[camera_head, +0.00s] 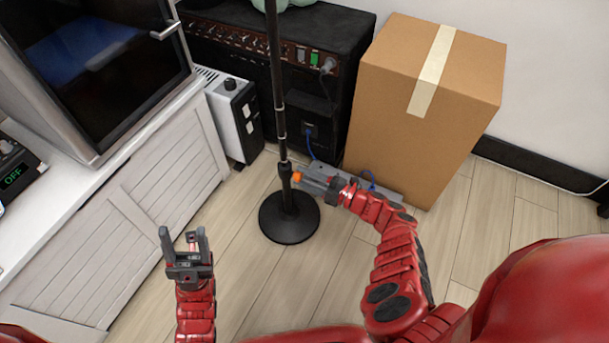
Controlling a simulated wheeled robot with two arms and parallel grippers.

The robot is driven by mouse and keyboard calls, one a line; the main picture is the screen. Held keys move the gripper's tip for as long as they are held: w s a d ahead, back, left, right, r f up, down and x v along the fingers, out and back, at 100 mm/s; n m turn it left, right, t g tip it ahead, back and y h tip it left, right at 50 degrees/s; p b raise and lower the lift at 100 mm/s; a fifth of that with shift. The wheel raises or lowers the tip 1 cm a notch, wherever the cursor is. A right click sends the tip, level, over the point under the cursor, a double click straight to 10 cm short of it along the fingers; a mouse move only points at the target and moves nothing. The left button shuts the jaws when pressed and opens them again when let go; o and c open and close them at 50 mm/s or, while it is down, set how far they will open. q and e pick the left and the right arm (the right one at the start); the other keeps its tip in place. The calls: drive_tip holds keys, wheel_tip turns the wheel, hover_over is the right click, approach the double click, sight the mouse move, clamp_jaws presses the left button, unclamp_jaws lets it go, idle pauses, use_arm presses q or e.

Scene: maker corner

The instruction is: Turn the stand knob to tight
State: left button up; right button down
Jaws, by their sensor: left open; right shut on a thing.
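The stand (277,88) is a thin dark pole rising from a round black base (289,223) on the floor. A small orange stand knob (297,177) sits low on the pole, at its right side. My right gripper (303,177) reaches in from the right and is shut on the knob, with its fingers hiding part of it. The knob's markings are too small to read. My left gripper (183,240) is open and empty, pointing up, left of the stand base and apart from it.
A black amplifier (300,75) stands behind the pole, with a large cardboard box (425,110) to its right. A white heater-like unit (232,115) and a white cabinet (150,205) are at left. A grey power strip (385,190) lies by the box. The wooden floor in front is clear.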

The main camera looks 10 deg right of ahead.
drive_tip(key=shift+m+p, duration=0.3)
drive_tip(key=shift+m, duration=1.6)
drive_tip(key=shift+s, duration=0.1)
drive_tip(key=shift+c, duration=1.8)
unclamp_jaws()
drive_tip(key=v, duration=1.7)
